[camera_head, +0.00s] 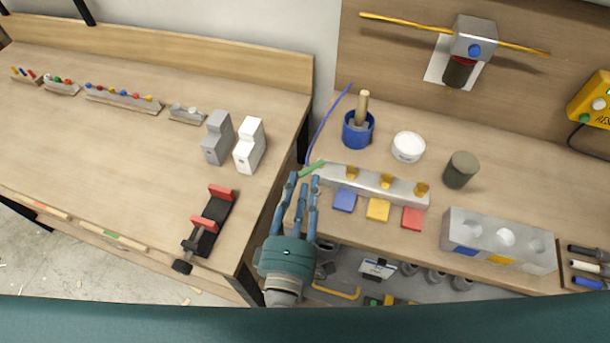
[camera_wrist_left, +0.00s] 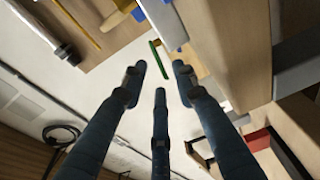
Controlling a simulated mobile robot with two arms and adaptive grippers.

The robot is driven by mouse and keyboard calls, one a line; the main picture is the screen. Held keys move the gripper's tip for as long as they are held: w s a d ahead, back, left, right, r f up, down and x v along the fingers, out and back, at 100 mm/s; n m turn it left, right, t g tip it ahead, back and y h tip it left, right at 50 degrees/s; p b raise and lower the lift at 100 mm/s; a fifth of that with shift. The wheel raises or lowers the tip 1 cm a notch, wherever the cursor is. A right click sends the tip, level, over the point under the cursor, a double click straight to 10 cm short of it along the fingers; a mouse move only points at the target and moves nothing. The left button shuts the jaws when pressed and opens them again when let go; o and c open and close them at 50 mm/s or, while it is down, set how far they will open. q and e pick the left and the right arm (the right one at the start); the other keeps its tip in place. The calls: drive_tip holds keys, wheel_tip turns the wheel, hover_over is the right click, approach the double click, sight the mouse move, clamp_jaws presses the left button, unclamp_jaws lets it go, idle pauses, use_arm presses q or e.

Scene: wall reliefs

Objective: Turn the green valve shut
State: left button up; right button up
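The green valve handle (camera_head: 312,168) is a slim lever at the left end of a grey metal block (camera_head: 400,193), by the left edge of the right bench. In the left wrist view the green handle (camera_wrist_left: 160,60) lies ahead of the fingertips, between the two outer fingers. My left gripper (camera_head: 303,182) has its three fingers spread and holds nothing; the fingers (camera_wrist_left: 160,76) also show in the left wrist view. The tips are very close to the handle; I cannot tell whether they touch it. My right gripper is not in view.
Yellow knobs (camera_head: 386,181) stand on the block, with blue, yellow and red plates (camera_head: 377,210) before it. A blue tube (camera_head: 328,125) rises behind the handle. A blue cup (camera_head: 357,133) stands behind the block. The left bench (camera_head: 110,180) is across a gap.

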use_arm(q)
drive_tip(key=s+a, duration=0.1)
drive_tip(key=s, duration=0.7)
drive_tip(key=shift+s+a, duration=0.25)
drive_tip(key=shift+s, duration=0.15)
drive_tip(key=shift+c, duration=0.5)
